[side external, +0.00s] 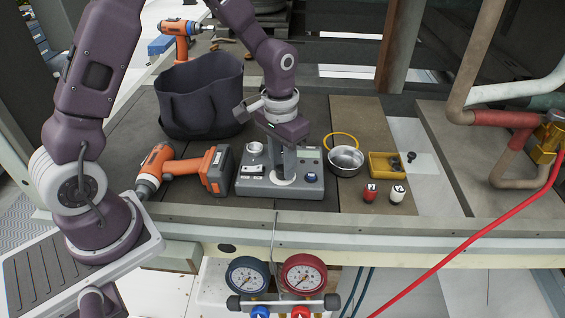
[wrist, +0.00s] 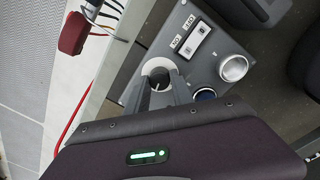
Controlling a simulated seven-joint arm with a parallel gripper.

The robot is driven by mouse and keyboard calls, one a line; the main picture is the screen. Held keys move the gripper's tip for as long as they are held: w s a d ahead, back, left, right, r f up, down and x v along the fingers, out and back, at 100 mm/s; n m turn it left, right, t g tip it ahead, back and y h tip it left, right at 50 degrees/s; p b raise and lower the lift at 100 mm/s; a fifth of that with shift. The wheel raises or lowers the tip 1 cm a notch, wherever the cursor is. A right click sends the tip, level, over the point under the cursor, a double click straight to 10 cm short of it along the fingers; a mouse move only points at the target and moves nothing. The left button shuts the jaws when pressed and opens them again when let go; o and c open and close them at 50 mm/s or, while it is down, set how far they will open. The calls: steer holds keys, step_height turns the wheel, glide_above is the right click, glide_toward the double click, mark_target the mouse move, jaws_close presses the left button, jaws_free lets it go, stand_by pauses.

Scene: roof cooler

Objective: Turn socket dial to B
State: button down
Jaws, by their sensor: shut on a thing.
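A grey control box (side external: 265,190) sits on the workbench. Its socket dial, a dark knob in a pale ring (wrist: 158,69), shows in the wrist view; the side view shows the pale ring (side external: 285,180) at the foot of my fingers. My gripper (wrist: 164,82) reaches down to the dial and is shut on its knob, with one finger at each side. The gripper (side external: 286,172) stands upright over the box in the side view. The fingers hide part of the dial, and I cannot read its letters or its pointer position.
The box also carries a labelled rocker switch (wrist: 194,40), a metal cup (wrist: 234,68) and a blue knob (side external: 311,178). An orange drill (side external: 185,168) lies close on the left. A bowl (side external: 346,160) and yellow tray (side external: 388,165) lie right. A dark bag (side external: 200,95) stands behind.

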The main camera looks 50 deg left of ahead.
steer(key=m, duration=0.4)
steer(key=shift+m, duration=0.3)
steer(key=shift+d+m, duration=0.1)
steer(key=shift+m, duration=1.7)
steer(key=c, duration=1.1)
jaws_free()
step_height(320, 180, up, 7)
steer(key=shift+w+r, duration=0.1)
steer(key=shift+r, duration=0.1)
